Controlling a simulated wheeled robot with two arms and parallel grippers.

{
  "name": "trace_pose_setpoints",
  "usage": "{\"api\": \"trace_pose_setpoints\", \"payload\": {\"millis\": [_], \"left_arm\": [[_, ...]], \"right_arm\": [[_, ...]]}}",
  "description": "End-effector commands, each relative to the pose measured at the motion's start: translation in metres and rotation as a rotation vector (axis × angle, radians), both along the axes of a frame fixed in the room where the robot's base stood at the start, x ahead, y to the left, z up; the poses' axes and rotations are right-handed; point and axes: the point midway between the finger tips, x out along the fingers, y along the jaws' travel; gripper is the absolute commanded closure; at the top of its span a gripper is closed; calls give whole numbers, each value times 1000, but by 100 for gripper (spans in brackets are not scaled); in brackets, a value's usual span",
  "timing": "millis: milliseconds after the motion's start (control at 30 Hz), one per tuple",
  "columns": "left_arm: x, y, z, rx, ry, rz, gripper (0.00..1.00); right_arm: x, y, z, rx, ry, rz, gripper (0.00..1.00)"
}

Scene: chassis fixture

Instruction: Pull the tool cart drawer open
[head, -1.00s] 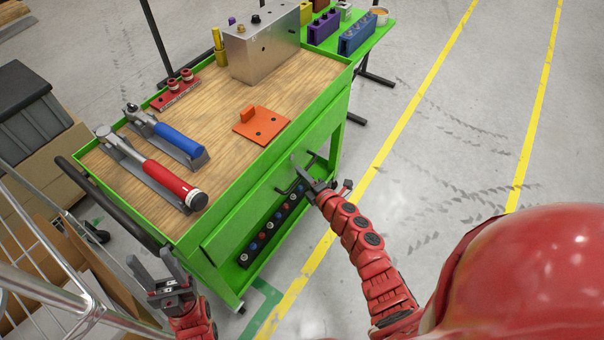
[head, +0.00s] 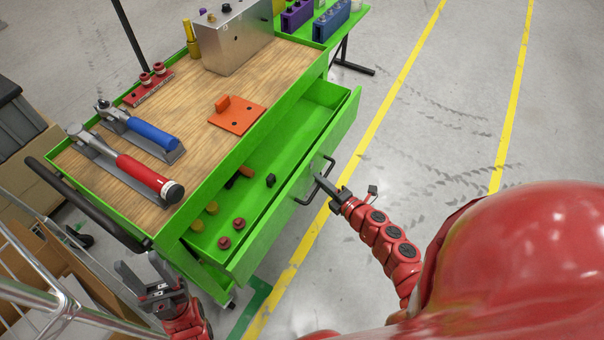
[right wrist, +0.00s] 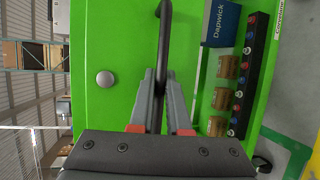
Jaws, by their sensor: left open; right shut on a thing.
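The green tool cart (head: 170,226) has a wooden top, and its drawer (head: 290,215) stands well open toward me. Inside the drawer lie red and yellow round pieces, a small black piece and a dark tool with an orange-brown handle. The drawer's black bar handle (head: 318,182) is on its front. My right gripper (head: 333,190) is shut on the handle; in the right wrist view the fingers (right wrist: 153,100) sit on either side of the black bar (right wrist: 164,50). My left gripper (head: 146,279) is open and empty beside the cart's near left corner.
The cart top holds a red-handled tool (head: 150,177), a blue-handled tool (head: 152,136), an orange plate (head: 237,118) and a metal box (head: 235,40). A wire trolley (head: 45,300) stands at lower left. The floor right of the cart is clear, with yellow lines.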

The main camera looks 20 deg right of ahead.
Motion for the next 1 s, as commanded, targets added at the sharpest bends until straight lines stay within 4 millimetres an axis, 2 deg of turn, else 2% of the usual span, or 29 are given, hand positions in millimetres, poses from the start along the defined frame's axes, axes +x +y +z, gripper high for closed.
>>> {"api": "trace_pose_setpoints", "payload": {"millis": [33, 200, 500, 700, 1000], "left_arm": [[0, 0, -5, 0, 0, 0, 50], [0, 0, -11, 0, 0, 0, 50], [0, 0, -14, 0, 0, 0, 50], [0, 0, -14, 0, 0, 0, 50], [0, 0, -14, 0, 0, 0, 50]], "right_arm": [[-12, -11, -6, -3, 5, -6, 100], [-46, -37, -4, -2, 4, -6, 100], [-86, -69, -1, -1, 2, -7, 100], [-98, -78, -1, -1, 1, -5, 100], [-100, -80, 0, -2, 0, -5, 100]]}}
